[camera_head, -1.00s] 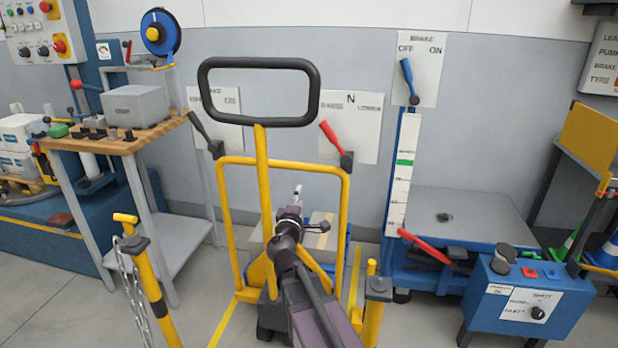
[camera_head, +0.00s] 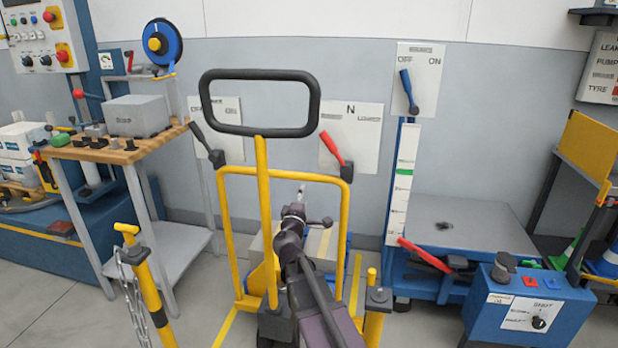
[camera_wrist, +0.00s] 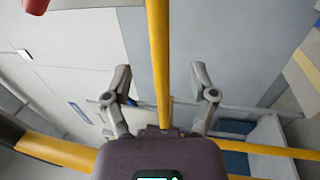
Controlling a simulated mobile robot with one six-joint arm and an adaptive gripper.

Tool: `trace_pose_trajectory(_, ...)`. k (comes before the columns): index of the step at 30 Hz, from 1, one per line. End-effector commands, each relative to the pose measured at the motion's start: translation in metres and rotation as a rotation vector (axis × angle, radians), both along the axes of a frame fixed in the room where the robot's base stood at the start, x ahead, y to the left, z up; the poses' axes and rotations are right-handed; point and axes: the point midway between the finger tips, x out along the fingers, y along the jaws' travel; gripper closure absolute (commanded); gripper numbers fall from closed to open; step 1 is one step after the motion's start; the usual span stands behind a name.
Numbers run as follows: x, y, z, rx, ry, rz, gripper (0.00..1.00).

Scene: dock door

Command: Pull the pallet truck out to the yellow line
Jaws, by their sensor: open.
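The pallet truck has a black loop handle (camera_head: 259,131) on a yellow shaft (camera_head: 264,190), in front of a yellow hoop frame (camera_head: 222,215), in the middle of the head view. Yellow floor lines (camera_head: 355,285) run beside the truck; the left one is partly visible.
A yellow post with a chain (camera_head: 150,290) stands front left, and another yellow post (camera_head: 374,315) is close right of my arm. A workbench (camera_head: 120,150) is left. A blue lift table (camera_head: 465,230) and control box (camera_head: 530,312) are right.

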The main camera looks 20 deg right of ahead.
Motion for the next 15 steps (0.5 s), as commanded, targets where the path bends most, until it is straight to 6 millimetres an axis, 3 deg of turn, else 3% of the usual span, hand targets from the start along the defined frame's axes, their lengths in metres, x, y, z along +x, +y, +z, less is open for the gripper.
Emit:
trace_pose_trajectory(3, 0.020, -0.011, 0.005, -0.001, 0.000, -0.001, 0.26)
trace_pose_trajectory(15, 0.064, -0.039, 0.016, -0.001, 0.001, 0.000, 0.26)
